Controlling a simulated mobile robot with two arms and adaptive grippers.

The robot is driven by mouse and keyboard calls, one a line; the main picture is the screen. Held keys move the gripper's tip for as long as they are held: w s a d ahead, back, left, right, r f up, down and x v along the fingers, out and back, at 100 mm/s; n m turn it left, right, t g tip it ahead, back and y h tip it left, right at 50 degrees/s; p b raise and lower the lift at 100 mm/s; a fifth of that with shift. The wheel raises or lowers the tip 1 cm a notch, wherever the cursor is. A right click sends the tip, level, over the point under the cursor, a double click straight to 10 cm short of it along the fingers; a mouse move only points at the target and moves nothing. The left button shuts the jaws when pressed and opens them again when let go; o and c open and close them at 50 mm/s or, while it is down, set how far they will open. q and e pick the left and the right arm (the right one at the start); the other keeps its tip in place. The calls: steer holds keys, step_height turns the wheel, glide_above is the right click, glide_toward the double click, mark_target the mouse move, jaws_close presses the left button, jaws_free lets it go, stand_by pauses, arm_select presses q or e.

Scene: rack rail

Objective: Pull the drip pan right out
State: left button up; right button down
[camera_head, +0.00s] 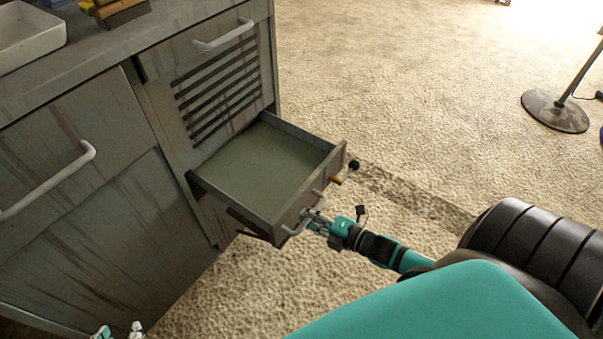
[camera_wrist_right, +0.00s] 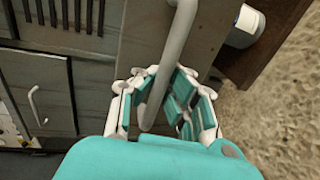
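The drip pan (camera_head: 262,165) is a grey-green, flat, open drawer with low walls, sticking far out of the cabinet under the slatted vent. Its rear end is at the cabinet opening. My right gripper (camera_head: 314,217) is at the pale handle (camera_head: 296,228) on the pan's front. In the right wrist view the handle bar (camera_wrist_right: 172,62) runs between the fingers of the right gripper (camera_wrist_right: 162,82), which look closed around it. My left gripper (camera_head: 119,332) shows only its fingertips at the bottom left edge, apart and empty.
The grey cabinet (camera_head: 85,220) fills the left, with pale handles on its other fronts. A white tray (camera_head: 28,38) and wooden blocks (camera_head: 118,10) sit on top. A stand with a round base (camera_head: 555,110) is far right. The carpet beyond the pan is clear.

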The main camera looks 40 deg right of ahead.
arm_select(q)
steer(key=shift+s+a+f+g, duration=0.15)
steer(key=shift+s+f+g, duration=0.15)
steer(key=shift+s, duration=0.15)
arm_select(e)
steer(key=shift+s+d, duration=0.1)
steer(key=shift+s, duration=0.1)
steer(key=c, duration=1.3)
jaws_free()
steer(key=shift+c, duration=0.2)
steer(key=shift+s, duration=0.1)
steer(key=v, duration=1.2)
